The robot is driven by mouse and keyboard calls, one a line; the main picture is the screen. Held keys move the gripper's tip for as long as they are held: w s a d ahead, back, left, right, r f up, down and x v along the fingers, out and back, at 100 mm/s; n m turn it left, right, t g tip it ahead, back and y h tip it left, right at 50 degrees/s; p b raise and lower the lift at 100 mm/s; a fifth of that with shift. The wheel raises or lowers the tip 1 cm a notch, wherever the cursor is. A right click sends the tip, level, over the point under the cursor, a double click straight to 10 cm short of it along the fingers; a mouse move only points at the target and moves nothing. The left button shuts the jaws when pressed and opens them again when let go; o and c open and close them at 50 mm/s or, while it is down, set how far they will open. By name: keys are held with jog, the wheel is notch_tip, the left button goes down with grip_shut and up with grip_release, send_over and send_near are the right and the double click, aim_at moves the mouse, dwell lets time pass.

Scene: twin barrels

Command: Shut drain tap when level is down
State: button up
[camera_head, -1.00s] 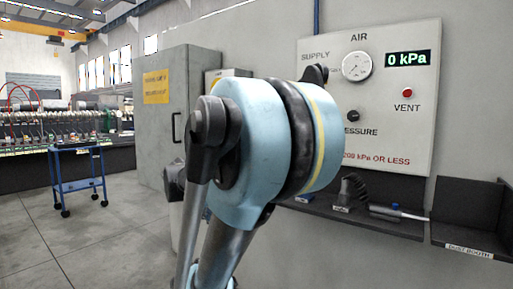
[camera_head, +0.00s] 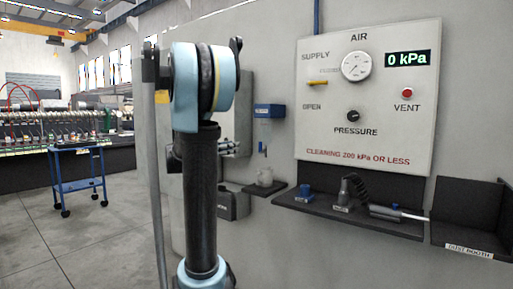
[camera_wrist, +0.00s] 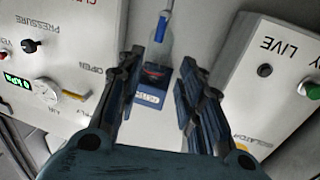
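A blue-topped filter unit (camera_head: 268,111) with a pale clear bowl hangs on the wall left of the air panel. A blue piece (camera_head: 263,147), seemingly the drain tap, is at its lower end; its setting and any liquid level are too small to tell. A small pale jar (camera_head: 265,177) stands below on a shelf. In the wrist view, my gripper (camera_wrist: 161,62) is open and empty, its dark fingers apart on either side of the filter's blue block (camera_wrist: 152,98). The blue lower piece (camera_wrist: 161,26) shows beyond the fingertips. In the head view, my arm partly hides the gripper.
The air panel (camera_head: 400,125) carries a yellow supply lever (camera_head: 317,82), a gauge and a display reading 0 kPa. A dark shelf (camera_head: 350,216) with tools projects below it.

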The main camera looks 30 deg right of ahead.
jog(key=w+d, duration=0.3)
jog(key=d, duration=1.3)
jog(key=shift+d, duration=0.2)
jog(key=shift+w, duration=0.1)
jog(key=shift+c, duration=0.3)
grip_shut()
